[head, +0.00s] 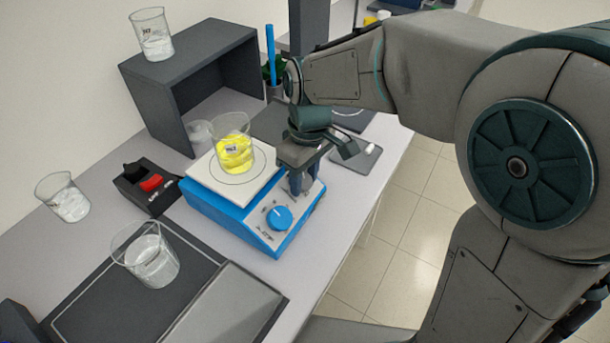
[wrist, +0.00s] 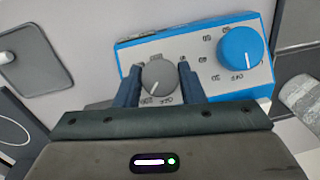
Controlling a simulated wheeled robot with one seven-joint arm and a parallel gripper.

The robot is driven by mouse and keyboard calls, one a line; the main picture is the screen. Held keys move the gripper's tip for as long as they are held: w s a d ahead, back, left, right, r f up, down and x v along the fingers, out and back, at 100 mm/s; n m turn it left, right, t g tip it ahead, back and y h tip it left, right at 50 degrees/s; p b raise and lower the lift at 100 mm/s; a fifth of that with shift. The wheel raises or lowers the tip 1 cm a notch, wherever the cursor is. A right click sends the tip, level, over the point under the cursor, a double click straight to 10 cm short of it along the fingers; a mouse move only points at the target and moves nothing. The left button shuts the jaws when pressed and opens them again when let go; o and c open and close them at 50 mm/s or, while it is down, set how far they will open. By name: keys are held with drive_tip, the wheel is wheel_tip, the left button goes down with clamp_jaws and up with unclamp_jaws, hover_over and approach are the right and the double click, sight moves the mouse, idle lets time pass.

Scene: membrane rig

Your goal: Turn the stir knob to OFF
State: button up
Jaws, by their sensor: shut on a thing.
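The blue stirrer hotplate (head: 225,212) stands on the bench with two knobs on its front panel. In the wrist view, a grey knob (wrist: 158,74) sits between the two blue fingers of my gripper (wrist: 158,80), which is shut on it. Its white line points down and slightly left, beside the OFF mark rather than straight at it. A larger blue knob (wrist: 239,52) is to the right, clear of the fingers, its line near its own OFF mark. In the head view my gripper (head: 298,187) hides the grey knob. I cannot read which knob is labelled stir.
A beaker of yellow liquid (head: 235,158) stands on the hotplate's white top, close to my gripper. Other beakers (head: 146,262) stand at the left and front. A black box with a red switch (head: 150,183) is left of the hotplate. The bench edge is near, right of the panel.

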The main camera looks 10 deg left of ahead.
drive_tip(key=n+t+b, duration=0.1)
drive_tip(key=n, duration=0.1)
drive_tip(key=n+t+h+b, duration=0.1)
drive_tip(key=n, duration=0.1)
drive_tip(key=shift+s+f+t, duration=0.1)
drive_tip(key=shift+s+t, duration=0.05)
drive_tip(key=shift+t, duration=0.15)
drive_tip(key=shift+n+t+b, duration=1)
drive_tip(key=shift+n, duration=0.6)
drive_tip(key=o, duration=1)
drive_tip(key=shift+s, duration=0.1)
drive_tip(key=shift+r, duration=0.2)
drive_tip(key=p+v, duration=0.1)
drive_tip(key=v, duration=1.2)
drive_tip(key=shift+s+a+r, duration=0.1)
drive_tip(key=shift+s+r, duration=0.05)
drive_tip(key=shift+r, duration=0.15)
